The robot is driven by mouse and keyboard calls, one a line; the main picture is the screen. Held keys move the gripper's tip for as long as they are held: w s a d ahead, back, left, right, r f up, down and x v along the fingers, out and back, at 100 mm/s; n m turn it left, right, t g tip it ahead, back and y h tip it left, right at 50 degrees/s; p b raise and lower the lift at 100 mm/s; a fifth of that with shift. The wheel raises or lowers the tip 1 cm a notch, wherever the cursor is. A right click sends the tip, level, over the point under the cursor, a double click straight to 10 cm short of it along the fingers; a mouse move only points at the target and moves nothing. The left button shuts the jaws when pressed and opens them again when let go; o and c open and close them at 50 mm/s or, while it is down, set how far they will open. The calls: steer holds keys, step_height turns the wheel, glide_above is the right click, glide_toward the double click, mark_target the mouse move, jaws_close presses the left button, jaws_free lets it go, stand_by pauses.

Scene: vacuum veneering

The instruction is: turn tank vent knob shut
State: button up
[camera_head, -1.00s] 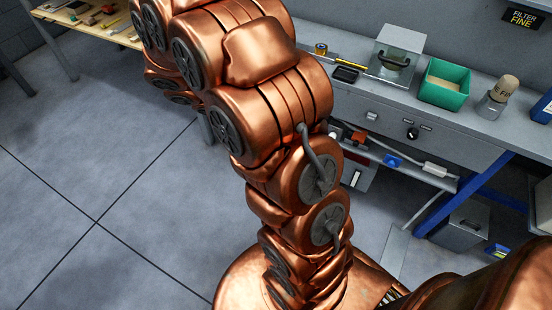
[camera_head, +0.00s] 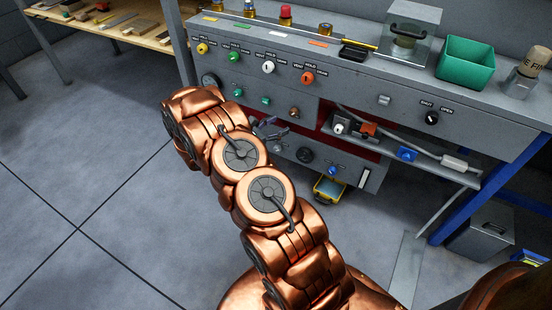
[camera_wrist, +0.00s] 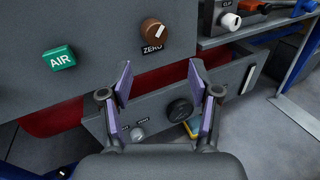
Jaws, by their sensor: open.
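My gripper (camera_wrist: 160,72) is open and empty, its two fingers spread in front of the lower panel in the wrist view. A small grey knob (camera_wrist: 138,134) with two small labels and a larger black knob (camera_wrist: 181,110) show on that panel, between and beyond the fingers. The black knob also shows in the head view (camera_head: 304,155), right of my gripper (camera_head: 268,130). Another black knob (camera_head: 432,118), with labels that seem to read SHUT and OPEN, is on the bench front at the right. I cannot read which knob is the tank vent.
A brown ZERO knob (camera_wrist: 154,32) and a green AIR button (camera_wrist: 58,58) are above the fingers. Yellow, green, white and orange knobs (camera_head: 268,67) line the upper panel. A shelf (camera_head: 425,170) with a white bar juts out at the right. Open floor lies left.

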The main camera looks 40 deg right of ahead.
mark_target(276, 151)
steer(key=w+f+n+t+b, duration=0.3)
steer(key=f+n+b, duration=0.1)
steer(key=f, duration=0.9)
steer(key=w+f+n+t+b, duration=0.3)
steer(key=f+n+t, duration=0.1)
steer(key=f, duration=0.8)
steer(key=shift+b+x, duration=1.5)
steer(key=shift+x, duration=2.3)
steer(key=shift+s+f, duration=0.1)
steer(key=shift+s, duration=0.05)
steer(key=c, duration=1.2)
